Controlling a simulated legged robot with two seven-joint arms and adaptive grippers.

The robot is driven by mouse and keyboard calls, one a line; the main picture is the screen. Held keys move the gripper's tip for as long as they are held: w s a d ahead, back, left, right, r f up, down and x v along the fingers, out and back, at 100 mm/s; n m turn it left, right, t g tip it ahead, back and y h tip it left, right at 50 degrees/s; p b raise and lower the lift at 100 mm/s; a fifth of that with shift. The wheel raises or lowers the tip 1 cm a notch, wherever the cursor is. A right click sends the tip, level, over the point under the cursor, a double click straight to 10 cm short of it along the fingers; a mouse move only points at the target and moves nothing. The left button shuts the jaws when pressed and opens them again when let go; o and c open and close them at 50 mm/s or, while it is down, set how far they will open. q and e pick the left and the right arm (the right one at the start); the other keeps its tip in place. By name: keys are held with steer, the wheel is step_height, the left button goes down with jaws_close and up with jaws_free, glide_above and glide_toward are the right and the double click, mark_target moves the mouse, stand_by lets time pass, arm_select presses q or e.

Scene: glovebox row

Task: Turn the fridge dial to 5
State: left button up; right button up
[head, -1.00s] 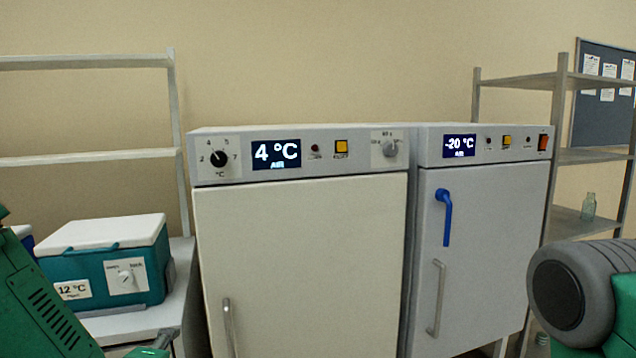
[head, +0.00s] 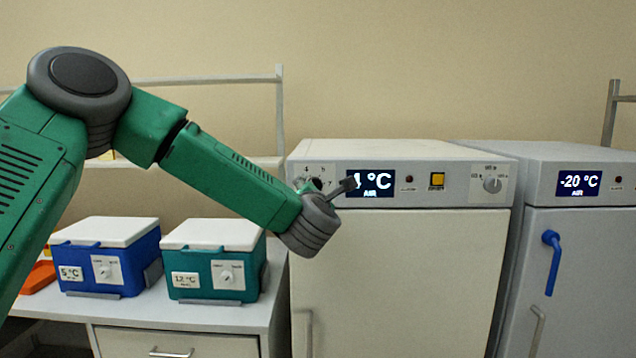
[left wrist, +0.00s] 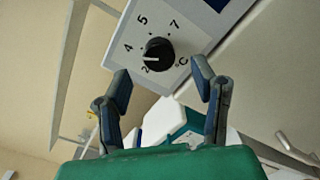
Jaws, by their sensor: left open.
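The fridge dial is a black round knob (left wrist: 157,54) on a white plate marked 2, 4, 5, 7 and °C in the left wrist view. Its white pointer line points between 2 and 4. In the head view the dial (head: 316,184) is partly hidden by my left arm. My left gripper (left wrist: 161,82) is open and empty, its fingertips spread below the knob in the wrist view and apart from it. In the head view only part of the left gripper (head: 344,188) shows, in front of the fridge panel. My right gripper is out of view.
The fridge display (head: 372,183) is partly covered by my gripper. A yellow button (head: 437,180) and a grey knob (head: 492,184) sit further right. A -20 °C freezer (head: 580,250) stands beside it. Blue (head: 110,262) and teal (head: 212,268) cool boxes are on the left bench.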

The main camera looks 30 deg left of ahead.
arm_select(q)
steer(key=p+x, duration=0.1)
steer(key=x, duration=0.4)
steer(key=shift+w+d, duration=0.15)
steer(key=shift+d, duration=0.05)
steer(key=c, duration=1.1)
steer(key=shift+a, duration=0.2)
steer(key=shift+c, duration=0.2)
